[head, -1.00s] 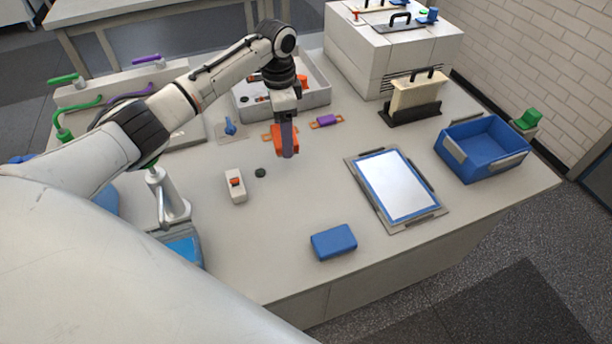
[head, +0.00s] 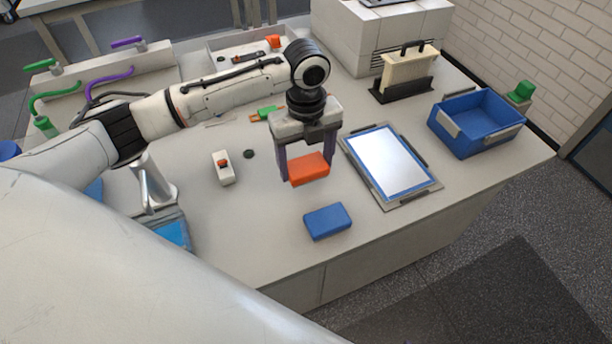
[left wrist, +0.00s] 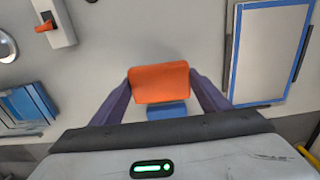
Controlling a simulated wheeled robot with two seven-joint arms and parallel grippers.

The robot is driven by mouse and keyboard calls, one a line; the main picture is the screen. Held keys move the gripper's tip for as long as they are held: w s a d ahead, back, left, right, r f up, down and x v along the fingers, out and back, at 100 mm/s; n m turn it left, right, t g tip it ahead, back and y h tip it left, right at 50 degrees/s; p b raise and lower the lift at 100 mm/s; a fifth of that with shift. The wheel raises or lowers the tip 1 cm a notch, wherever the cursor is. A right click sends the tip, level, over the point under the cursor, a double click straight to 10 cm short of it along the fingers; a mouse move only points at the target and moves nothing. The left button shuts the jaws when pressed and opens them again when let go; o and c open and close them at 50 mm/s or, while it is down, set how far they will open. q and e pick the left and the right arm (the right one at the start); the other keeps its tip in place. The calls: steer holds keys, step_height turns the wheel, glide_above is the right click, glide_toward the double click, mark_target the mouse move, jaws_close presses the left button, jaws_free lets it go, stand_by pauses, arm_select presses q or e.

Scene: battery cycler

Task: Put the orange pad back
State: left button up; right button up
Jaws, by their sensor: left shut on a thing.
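The orange pad (head: 309,169) is held between the two purple fingers of my left gripper (head: 308,168), which is shut on it above the bench. In the left wrist view the orange pad (left wrist: 159,83) sits between the fingertips of the left gripper (left wrist: 160,88). A blue pad (head: 327,221) lies on the bench in front of and below the held pad. In the left wrist view the blue pad (left wrist: 167,111) is partly hidden behind the orange one. My right gripper does not show.
A blue-framed white panel (head: 393,164) lies right of the gripper. A blue bin (head: 474,145) stands at the far right. A small white box with a red switch (head: 223,168) and a dark round knob (head: 248,154) are to the left. Bare bench lies around the blue pad.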

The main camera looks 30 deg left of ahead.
mark_target(306, 177)
arm_select(q)
steer(key=shift+f, duration=2.4)
steer(key=o, duration=1)
steer(key=shift+f, duration=0.15)
step_height(306, 177, up, 12)
steer(key=shift+r, duration=0.2)
